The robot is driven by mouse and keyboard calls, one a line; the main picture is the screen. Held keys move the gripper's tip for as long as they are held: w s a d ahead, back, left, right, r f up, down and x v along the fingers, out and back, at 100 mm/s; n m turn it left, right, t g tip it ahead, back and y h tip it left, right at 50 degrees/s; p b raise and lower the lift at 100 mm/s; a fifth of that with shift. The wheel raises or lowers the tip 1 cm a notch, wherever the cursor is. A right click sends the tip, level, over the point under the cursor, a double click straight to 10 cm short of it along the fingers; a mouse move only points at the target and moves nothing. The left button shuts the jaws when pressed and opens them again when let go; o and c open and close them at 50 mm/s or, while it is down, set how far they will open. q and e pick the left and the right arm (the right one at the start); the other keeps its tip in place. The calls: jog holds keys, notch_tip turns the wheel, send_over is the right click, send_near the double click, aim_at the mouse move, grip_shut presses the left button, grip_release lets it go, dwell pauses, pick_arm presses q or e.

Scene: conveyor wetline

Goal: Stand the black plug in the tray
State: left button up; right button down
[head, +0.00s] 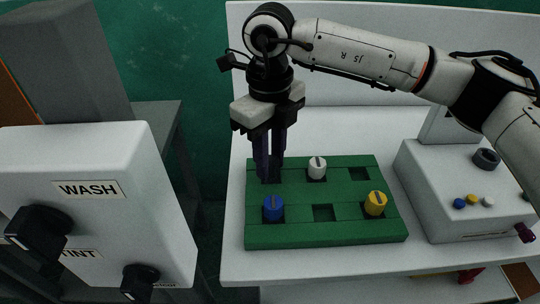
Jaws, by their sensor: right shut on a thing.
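The green tray (300,235) lies on the white table and has two rows of square pockets. My right gripper (269,177) points straight down at the tray's back left pocket, its dark fingers shut on the black plug. The plug is mostly hidden, dark against the fingers and the pocket, so I cannot tell how deep it sits. A white plug (317,168) stands in the back middle pocket. A blue plug (273,208) stands front left and a yellow plug (375,204) front right. The back right and front middle pockets are empty. My left gripper is out of view.
A white box (460,205) with a dark knob and several coloured buttons stands right of the tray. A white panel (95,190) labelled WASH, with black knobs, stands at the left. A gap separates it from the white table (350,270).

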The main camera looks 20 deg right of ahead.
jog(key=shift+f, duration=0.1)
jog(key=shift+f+b, duration=0.3)
jog(key=shift+f, duration=0.05)
dwell(0.4)
jog(key=c, duration=1.8)
grip_release()
jog(key=shift+r, duration=0.1)
jog(key=shift+r+p, duration=0.8)
jog(key=shift+r, duration=0.65)
jog(key=o, duration=0.6)
